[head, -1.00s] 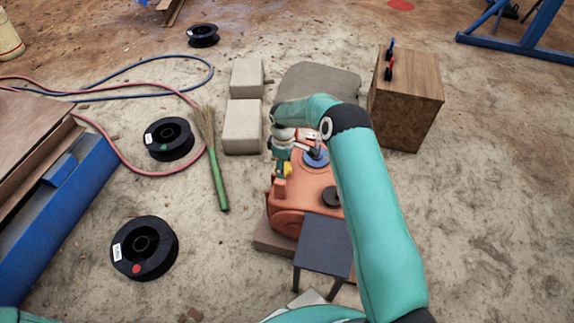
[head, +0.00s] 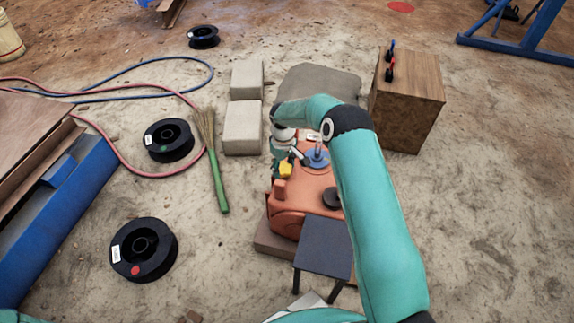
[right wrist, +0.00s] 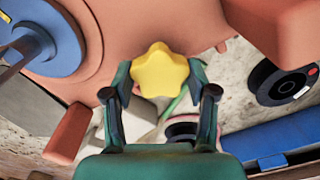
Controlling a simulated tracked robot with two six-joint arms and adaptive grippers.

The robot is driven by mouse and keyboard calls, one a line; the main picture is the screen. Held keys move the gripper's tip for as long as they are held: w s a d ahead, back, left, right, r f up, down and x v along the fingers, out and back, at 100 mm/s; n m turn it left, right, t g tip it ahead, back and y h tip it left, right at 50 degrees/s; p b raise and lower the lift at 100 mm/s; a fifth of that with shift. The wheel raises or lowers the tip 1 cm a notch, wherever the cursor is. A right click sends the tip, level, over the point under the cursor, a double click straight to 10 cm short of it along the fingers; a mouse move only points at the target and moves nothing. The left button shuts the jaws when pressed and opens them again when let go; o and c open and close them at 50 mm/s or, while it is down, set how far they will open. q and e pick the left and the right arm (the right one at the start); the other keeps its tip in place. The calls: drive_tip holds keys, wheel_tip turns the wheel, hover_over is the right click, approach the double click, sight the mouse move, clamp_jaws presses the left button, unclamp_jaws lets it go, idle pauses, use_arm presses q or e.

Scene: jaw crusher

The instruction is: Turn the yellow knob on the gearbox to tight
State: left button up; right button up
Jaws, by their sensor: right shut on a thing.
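The yellow star-shaped knob (head: 286,171) is on the orange gearbox (head: 305,205), near its left side. In the right wrist view the knob (right wrist: 160,70) is between the two fingers, and the gearbox (right wrist: 180,18) is behind it. My right gripper (head: 286,163) reaches down over the gearbox and is shut on the knob; it also shows in the right wrist view (right wrist: 160,80). The head view partly hides its fingers. I cannot read any mark showing the knob's setting. My left gripper is out of view.
A blue round part (head: 316,157) and a black round cap (head: 332,197) are on the gearbox. A small dark table (head: 323,246) stands in front. A wooden box (head: 408,105) is at the back right. Pale blocks (head: 242,127) and a green-handled broom (head: 218,180) are left.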

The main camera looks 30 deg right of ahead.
sight(283, 167)
drive_tip(key=shift+w+a+r, duration=0.2)
drive_tip(key=shift+w, duration=0.1)
drive_tip(key=o, duration=1.1)
drive_tip(key=shift+o, duration=0.2)
drive_tip(key=shift+s+d+f, duration=0.1)
wheel_tip(283, 167, up, 12)
